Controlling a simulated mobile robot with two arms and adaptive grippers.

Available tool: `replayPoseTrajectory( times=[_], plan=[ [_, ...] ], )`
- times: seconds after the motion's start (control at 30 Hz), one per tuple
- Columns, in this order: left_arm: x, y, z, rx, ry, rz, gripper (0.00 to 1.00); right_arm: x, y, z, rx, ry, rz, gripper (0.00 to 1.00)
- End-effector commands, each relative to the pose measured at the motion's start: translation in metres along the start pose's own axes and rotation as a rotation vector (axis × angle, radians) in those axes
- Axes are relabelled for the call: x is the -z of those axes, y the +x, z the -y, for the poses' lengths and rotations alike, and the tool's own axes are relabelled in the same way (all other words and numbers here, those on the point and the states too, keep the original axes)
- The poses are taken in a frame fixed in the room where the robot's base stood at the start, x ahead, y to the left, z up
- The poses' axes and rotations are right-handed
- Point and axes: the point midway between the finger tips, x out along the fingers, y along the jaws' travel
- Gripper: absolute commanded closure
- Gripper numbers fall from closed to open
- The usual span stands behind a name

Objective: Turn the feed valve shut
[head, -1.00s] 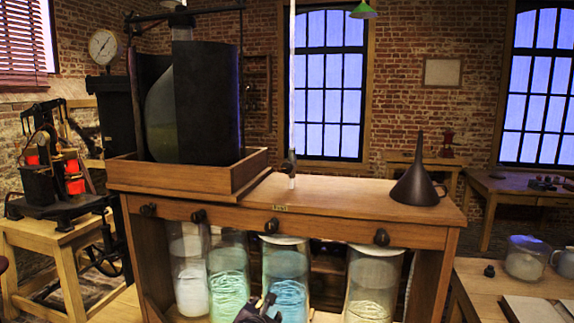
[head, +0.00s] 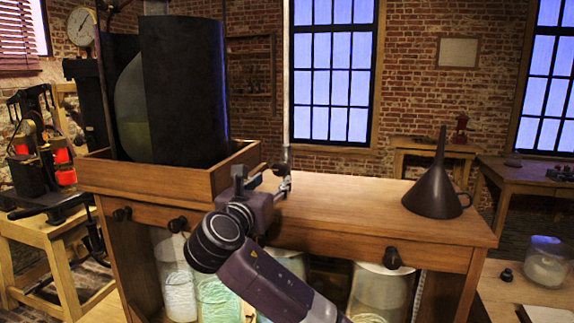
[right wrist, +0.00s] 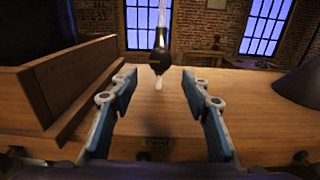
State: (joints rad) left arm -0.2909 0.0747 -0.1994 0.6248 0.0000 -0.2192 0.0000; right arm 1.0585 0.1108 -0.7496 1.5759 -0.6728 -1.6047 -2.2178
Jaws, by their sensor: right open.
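The feed valve is a dark fitting on a thin upright pipe above the bench top. In the right wrist view the valve (right wrist: 160,60) hangs just beyond the fingertips, roughly centred between them, with a pale stub below it. In the head view the valve (head: 287,154) shows just behind my right gripper (head: 264,178), which partly covers the area below it. My right gripper (right wrist: 160,78) is open, with blue-padded fingers and nothing between them. I cannot tell whether the valve is open or shut. My left gripper is not in view.
A wooden tray (head: 150,180) with a dark shield and glass vessel stands to the left. A dark funnel (head: 436,190) stands on the bench (head: 350,205) at right. Glass jars (head: 378,290) stand beneath. The bench top between tray and funnel is otherwise clear.

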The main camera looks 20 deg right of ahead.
Motion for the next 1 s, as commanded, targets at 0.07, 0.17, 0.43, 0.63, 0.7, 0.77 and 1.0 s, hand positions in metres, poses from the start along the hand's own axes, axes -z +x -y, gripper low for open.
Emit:
replayPoseTrajectory(
  times=[0.07, 0.17, 0.43, 0.63, 0.7, 0.77, 1.0],
  plan=[
    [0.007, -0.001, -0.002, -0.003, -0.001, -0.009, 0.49, -0.003, 0.000, 0.000, 0.000, -0.002, 0.004, 0.57],
    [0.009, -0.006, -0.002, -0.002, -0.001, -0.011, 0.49, -0.006, 0.007, 0.000, 0.002, -0.005, 0.005, 0.57],
    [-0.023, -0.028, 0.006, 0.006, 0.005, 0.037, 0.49, -0.007, 0.051, 0.001, 0.004, -0.005, 0.003, 0.57],
    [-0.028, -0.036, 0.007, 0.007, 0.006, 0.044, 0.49, -0.005, 0.072, 0.001, 0.002, -0.003, 0.004, 0.57],
    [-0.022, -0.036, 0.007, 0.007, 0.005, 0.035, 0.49, -0.004, 0.076, 0.001, 0.002, -0.002, 0.003, 0.57],
    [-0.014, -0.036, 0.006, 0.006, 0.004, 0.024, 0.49, -0.004, 0.077, 0.001, 0.002, -0.002, 0.004, 0.57],
    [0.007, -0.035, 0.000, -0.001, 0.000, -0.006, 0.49, -0.003, 0.077, 0.000, 0.001, -0.002, 0.004, 0.59]
  ],
)
